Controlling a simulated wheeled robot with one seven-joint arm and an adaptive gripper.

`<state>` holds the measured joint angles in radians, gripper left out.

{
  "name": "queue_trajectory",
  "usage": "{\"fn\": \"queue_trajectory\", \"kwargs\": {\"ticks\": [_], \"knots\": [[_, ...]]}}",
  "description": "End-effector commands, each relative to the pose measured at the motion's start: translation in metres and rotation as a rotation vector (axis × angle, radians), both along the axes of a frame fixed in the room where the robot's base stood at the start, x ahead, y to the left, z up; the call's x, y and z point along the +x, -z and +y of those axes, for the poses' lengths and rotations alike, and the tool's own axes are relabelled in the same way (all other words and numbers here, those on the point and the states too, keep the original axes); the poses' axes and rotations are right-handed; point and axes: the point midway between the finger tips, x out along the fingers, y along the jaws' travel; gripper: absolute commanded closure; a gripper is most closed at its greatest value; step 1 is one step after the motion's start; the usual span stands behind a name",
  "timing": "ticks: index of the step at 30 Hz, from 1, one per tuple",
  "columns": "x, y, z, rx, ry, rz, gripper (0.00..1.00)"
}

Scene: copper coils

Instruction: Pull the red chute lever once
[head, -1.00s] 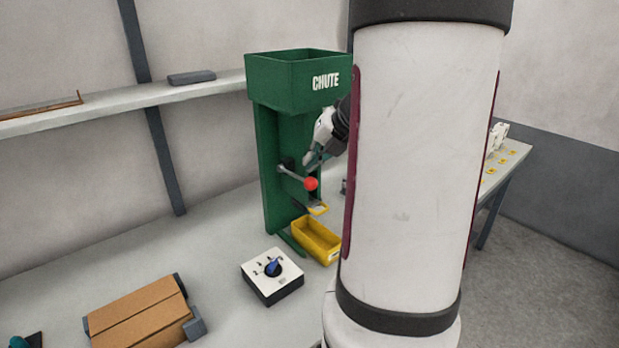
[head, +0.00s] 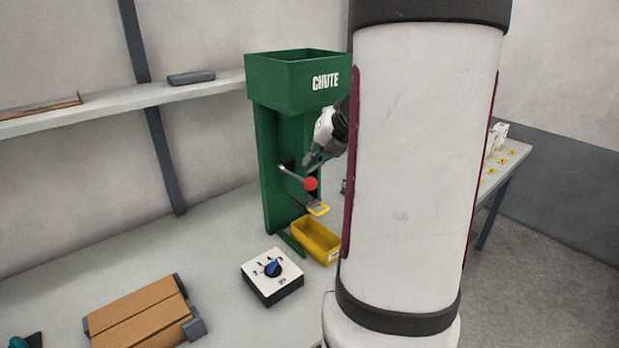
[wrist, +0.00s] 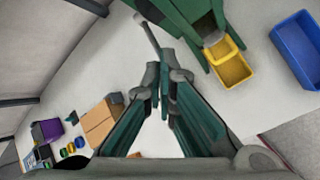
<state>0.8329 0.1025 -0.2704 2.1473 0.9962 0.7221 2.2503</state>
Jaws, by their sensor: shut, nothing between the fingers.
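The green chute (head: 284,160) stands upright on the bench in the head view. Its lever, a grey rod with a red ball knob (head: 311,184), sticks out from the front, sloping down to the right. My gripper (head: 309,162) is just above the knob, partly hidden by my arm. In the wrist view the fingers (wrist: 160,78) are shut with nothing between them. The lever rod (wrist: 149,32) runs toward the fingertips there. The red knob does not show in that view, and I cannot tell whether the fingers touch the lever.
A yellow bin (head: 316,241) sits below the chute's spout. A white control box with a blue knob (head: 273,268) and a cardboard box (head: 140,312) are on the bench in front. A blue bin (wrist: 297,50) shows in the wrist view. A shelf (head: 110,101) runs along the wall.

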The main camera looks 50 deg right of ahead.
Motion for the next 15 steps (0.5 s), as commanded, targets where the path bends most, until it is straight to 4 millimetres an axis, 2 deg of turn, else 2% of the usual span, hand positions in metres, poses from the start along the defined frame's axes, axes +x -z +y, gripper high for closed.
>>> {"fn": "queue_trajectory", "kwargs": {"ticks": [5,15], "knots": [[-0.0003,0.0065,0.0005,0.001,0.0,0.001,1.0],[-0.0005,0.0068,0.0003,0.0,0.0,0.0,1.0]]}}
